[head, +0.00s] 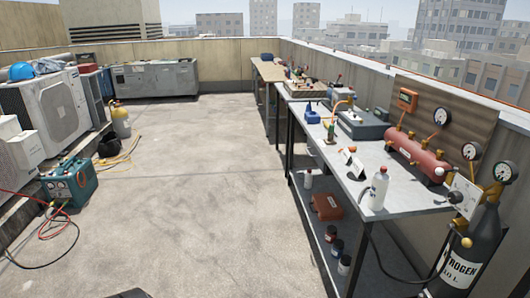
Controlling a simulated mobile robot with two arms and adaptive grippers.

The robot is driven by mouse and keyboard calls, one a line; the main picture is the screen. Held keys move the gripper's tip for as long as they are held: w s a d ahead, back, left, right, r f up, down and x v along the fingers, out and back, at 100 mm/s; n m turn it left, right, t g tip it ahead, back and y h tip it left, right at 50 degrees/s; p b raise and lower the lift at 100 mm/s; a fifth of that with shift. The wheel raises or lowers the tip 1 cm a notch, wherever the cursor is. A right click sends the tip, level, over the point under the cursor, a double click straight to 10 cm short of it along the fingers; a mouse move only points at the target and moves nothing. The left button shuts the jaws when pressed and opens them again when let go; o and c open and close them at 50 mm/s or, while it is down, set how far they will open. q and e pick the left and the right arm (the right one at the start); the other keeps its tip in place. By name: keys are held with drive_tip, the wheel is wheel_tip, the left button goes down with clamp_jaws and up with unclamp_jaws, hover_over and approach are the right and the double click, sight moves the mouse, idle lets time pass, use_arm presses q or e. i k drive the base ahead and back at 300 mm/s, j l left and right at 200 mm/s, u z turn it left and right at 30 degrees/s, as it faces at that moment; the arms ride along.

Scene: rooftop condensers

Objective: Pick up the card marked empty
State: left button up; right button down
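Two small tent-like cards stand on the grey metal workbench (340,181) at the right. The farther card (349,150) is white with some orange.
A red cylinder manifold (415,156), gauges and a dark nitrogen cylinder (470,255) crowd the bench's right end. A red case (327,207) lies on the lower shelf. Condensers (45,105), a teal machine (70,184) and hoses line the left. The middle floor is clear.

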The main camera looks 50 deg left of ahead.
sight(346, 155)
drive_tip(key=u, duration=1)
drive_tip(key=i+j+z, duration=0.15)
drive_tip(key=i+j, duration=0.25)
drive_tip(key=i+j+z, duration=0.15)
drive_tip(key=i+j, duration=0.2)
drive_tip(key=i+j+z, duration=0.15)
drive_tip(key=i+j, duration=0.2)
drive_tip(key=j, duration=0.2)
drive_tip(key=i+j+z, duration=0.15)
drive_tip(key=i+j, duration=0.2)
drive_tip(key=j, duration=0.15)
